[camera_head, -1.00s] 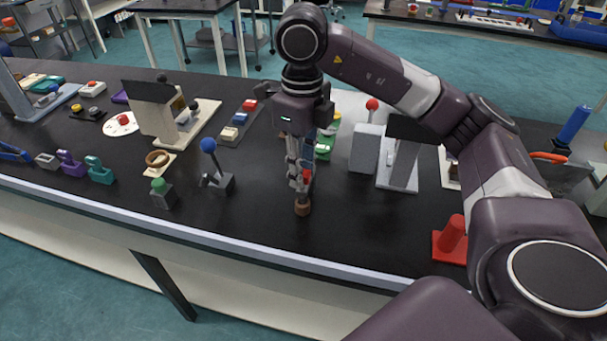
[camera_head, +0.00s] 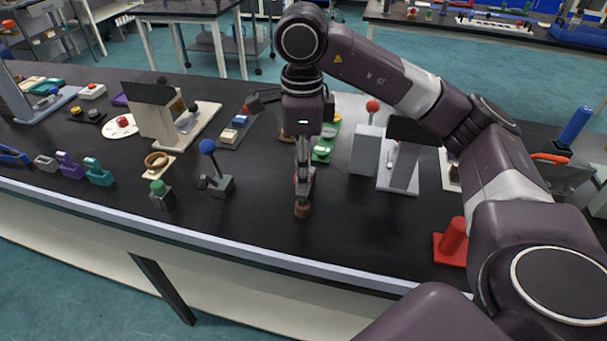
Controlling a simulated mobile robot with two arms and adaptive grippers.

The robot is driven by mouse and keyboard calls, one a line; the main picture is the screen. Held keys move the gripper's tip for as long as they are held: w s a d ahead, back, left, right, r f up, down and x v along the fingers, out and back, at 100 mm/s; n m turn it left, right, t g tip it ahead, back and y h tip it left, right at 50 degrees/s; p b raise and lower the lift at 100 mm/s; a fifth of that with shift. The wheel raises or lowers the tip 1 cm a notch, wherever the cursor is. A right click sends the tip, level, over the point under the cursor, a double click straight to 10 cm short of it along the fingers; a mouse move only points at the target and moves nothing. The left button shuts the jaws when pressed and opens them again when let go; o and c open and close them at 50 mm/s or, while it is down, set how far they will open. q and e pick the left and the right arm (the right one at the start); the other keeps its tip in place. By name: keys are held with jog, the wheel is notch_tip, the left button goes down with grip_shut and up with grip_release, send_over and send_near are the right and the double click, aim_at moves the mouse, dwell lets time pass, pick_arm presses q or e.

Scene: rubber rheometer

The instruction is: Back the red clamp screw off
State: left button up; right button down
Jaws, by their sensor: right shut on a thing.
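My right gripper (camera_head: 303,188) points straight down over the middle of the black bench. It is shut on the red clamp screw, of which only a sliver of red (camera_head: 311,174) shows at the fingers. The rest of the screw is hidden by the fingers. A short brown round piece (camera_head: 303,209) stands on the bench directly below the fingertips; I cannot tell whether it is joined to the screw. My left gripper is not in view.
A blue-knobbed lever (camera_head: 208,147) and a green-knobbed block (camera_head: 159,187) stand left of the gripper. A grey block (camera_head: 366,150) with a red ball knob stands right, behind it. A red post on a plate (camera_head: 452,240) is at front right. Bare bench lies in front.

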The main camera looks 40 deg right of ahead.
jog(key=n, duration=0.4)
jog(key=shift+n, duration=0.3)
jog(key=shift+f, duration=0.1)
jog(key=n, duration=0.4)
jog(key=shift+n+b, duration=0.3)
jog(key=shift+b, duration=0.1)
jog(key=c, duration=1.8)
grip_release()
jog(key=shift+o, duration=0.2)
